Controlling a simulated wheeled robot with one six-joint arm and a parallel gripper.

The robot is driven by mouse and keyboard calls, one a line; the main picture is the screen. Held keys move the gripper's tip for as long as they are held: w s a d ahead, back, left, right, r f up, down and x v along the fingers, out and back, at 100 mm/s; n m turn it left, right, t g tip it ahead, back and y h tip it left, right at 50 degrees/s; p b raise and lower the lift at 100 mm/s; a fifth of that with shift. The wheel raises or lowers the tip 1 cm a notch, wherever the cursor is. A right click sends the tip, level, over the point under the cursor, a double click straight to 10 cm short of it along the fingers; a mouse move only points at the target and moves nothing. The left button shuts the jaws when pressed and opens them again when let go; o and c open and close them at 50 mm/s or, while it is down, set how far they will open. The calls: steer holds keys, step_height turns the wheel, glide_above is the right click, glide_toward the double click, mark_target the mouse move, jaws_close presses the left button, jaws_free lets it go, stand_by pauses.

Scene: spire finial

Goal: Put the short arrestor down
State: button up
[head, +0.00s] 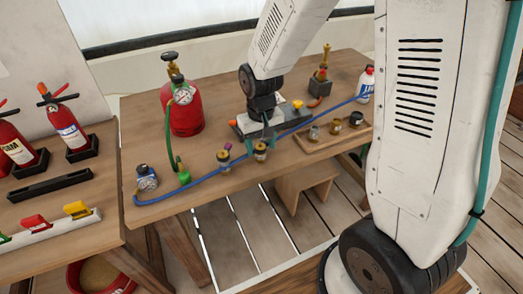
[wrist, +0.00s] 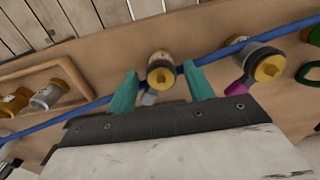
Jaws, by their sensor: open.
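My gripper (head: 266,137) is open, low over the workbench. In the wrist view its two teal fingers (wrist: 159,72) stand apart on either side of a brass-and-grey arrestor (wrist: 160,62), which is near the fingertips and not clamped. In the head view this arrestor (head: 260,153) stands near the bench's front edge, just below the fingers. A second arrestor (wrist: 262,66) with a purple tag stands to its right in the wrist view; it also shows in the head view (head: 224,158). I cannot tell for certain which is the short one.
A blue hose (head: 205,180) runs along the bench past both arrestors. A wooden tray (head: 325,141) with small fittings lies to the right. A red cylinder (head: 186,112) with a gauge stands at the back left. The bench's front edge is close.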

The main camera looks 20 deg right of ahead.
mark_target(261, 144)
step_height(261, 144, up, 9)
steer(key=shift+r, duration=0.2)
steer(key=s+d+r, duration=0.1)
steer(key=s+r, duration=0.3)
steer(key=s, duration=0.3)
steer(key=s+d+r, duration=0.1)
steer(key=s+r, duration=0.3)
steer(key=s, duration=0.3)
steer(key=s+d+r+t, duration=0.1)
steer(key=s+r, duration=0.3)
steer(key=s, duration=0.4)
steer(key=shift+d, duration=0.15)
